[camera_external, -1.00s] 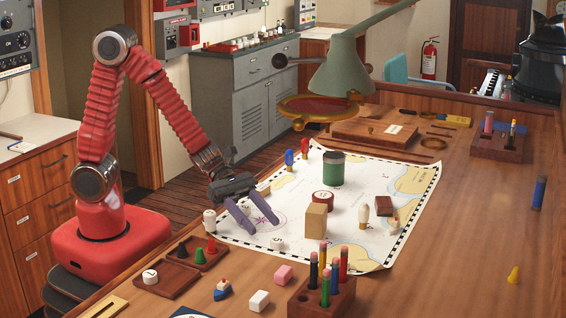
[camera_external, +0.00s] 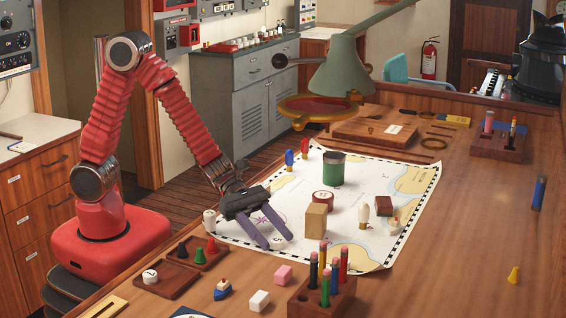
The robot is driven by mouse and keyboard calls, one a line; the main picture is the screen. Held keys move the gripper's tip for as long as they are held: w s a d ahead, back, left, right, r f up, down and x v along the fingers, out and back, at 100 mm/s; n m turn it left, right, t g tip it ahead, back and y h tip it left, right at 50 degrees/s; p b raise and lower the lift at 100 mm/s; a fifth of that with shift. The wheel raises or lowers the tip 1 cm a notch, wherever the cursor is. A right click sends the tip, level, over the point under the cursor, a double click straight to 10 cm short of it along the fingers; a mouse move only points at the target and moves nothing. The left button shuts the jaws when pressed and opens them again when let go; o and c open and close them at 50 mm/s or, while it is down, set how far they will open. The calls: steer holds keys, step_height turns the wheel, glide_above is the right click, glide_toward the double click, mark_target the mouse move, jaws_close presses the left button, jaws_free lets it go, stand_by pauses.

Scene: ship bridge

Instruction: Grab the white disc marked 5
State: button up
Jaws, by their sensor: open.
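The white disc marked 5 (camera_external: 277,240) lies on the white chart (camera_external: 340,254).
A wooden block (camera_external: 316,221) stands just right of my gripper, with a red round tin (camera_external: 323,198) behind it. A white disc marked 1 (camera_external: 150,276) sits in a wooden tray. A pen holder (camera_external: 322,294) stands in front. The right of the table is mostly clear.

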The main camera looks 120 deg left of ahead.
steer(key=shift+w, duration=0.1)
steer(key=shift+c, duration=0.2)
steer(key=c, duration=1.1)
